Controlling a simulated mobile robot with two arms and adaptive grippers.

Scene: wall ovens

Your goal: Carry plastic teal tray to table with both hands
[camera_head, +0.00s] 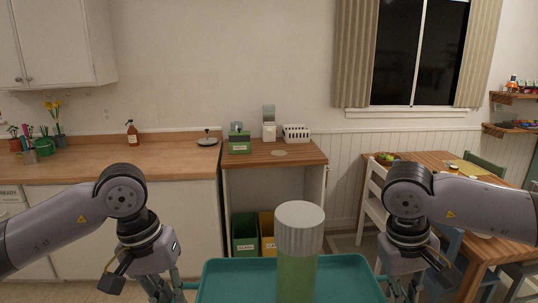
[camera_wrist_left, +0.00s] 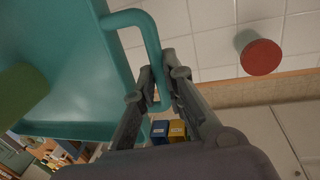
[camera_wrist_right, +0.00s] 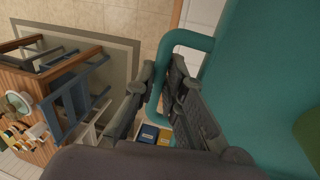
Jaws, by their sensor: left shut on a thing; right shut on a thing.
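The teal tray (camera_head: 345,278) is in front of me at the bottom of the head view, held between my two arms. A green container with a ribbed pale lid (camera_head: 299,230) stands upright on it. My left gripper (camera_wrist_left: 160,98) is shut on the tray's left handle (camera_wrist_left: 150,38). My right gripper (camera_wrist_right: 165,92) is shut on the tray's right handle (camera_wrist_right: 185,40). The fingertips are partly cut off in the head view. The wooden dining table (camera_head: 432,166) stands at the right, beyond my right arm, with a bowl of fruit (camera_head: 385,158) and a yellow mat on it.
A white chair (camera_head: 374,200) stands at the table's left side, and blue chairs (camera_head: 447,250) are at its near side. A wooden counter (camera_head: 90,160) runs along the left wall. Green and yellow bins (camera_head: 245,234) sit under a lower counter ahead. Floor shows between that counter and the table.

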